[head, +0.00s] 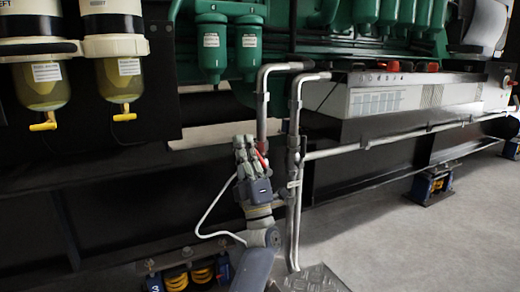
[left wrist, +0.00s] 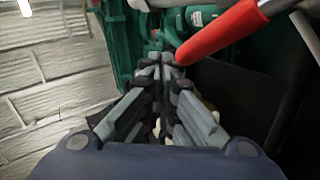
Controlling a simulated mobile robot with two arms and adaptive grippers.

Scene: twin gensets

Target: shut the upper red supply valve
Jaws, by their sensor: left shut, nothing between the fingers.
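The red lever of the supply valve (head: 262,159) sits on the grey vertical pipe in the middle of the head view, partly hidden by my left gripper (head: 244,142). In the left wrist view the red lever (left wrist: 222,30) runs slantwise from the upper right down to near the fingertips. My left gripper (left wrist: 162,62) points up, its fingers together with nothing between them. It is just left of the lever in both views; whether they touch I cannot tell. The valve body is mostly hidden. My right gripper is not in view.
Two grey pipes (head: 296,110) rise beside the black frame rail (head: 350,165). Yellow-bottomed filter bowls (head: 122,82) hang at upper left, and green filters (head: 211,50) hang above. A white box (head: 375,98) sits at right. Grey floor (head: 400,240) is open at lower right.

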